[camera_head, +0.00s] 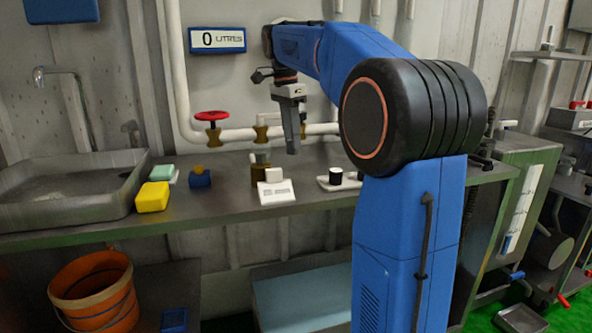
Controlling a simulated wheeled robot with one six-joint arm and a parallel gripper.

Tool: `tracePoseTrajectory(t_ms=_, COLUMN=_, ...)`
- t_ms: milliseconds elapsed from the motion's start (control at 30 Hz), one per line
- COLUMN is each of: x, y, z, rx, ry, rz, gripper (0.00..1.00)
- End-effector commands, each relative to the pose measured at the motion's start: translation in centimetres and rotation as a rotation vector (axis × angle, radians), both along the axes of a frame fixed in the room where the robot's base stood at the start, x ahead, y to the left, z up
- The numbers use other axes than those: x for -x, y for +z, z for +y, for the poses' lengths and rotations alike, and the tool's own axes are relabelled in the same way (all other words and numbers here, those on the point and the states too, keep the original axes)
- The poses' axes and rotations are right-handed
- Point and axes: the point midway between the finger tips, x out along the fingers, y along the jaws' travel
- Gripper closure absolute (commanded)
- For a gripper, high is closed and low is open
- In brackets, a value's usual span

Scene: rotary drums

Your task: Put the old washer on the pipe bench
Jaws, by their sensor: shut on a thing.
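I cannot pick out the old washer anywhere in view, on the bench or between the fingers. The fingertips look close to the bench top, but I cannot tell the exact gap.
A sink (70,208) is at left. A red-handled valve (212,116) sits on the pipe. Bare bench lies in front.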

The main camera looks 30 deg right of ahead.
Motion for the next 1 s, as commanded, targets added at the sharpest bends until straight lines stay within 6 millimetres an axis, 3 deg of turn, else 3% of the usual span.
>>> tracePoseTrajectory(t_ms=100, x=0.1, y=-1.9, z=0.0, rx=-0.001, ry=0.0, rz=0.003, gripper=0.93)
tracePoseTrajectory(t_ms=367, x=0.0, y=-3.7, z=0.0, rx=0.0, ry=0.0, rz=0.001, gripper=0.93)
tracePoseTrajectory(t_ms=633, x=0.1, y=-7.0, z=0.0, rx=0.0, ry=0.0, rz=0.002, gripper=0.93)
tracePoseTrajectory(t_ms=1000, x=0.0, y=-7.5, z=0.0, rx=0.0, ry=0.0, rz=0.0, gripper=0.93)
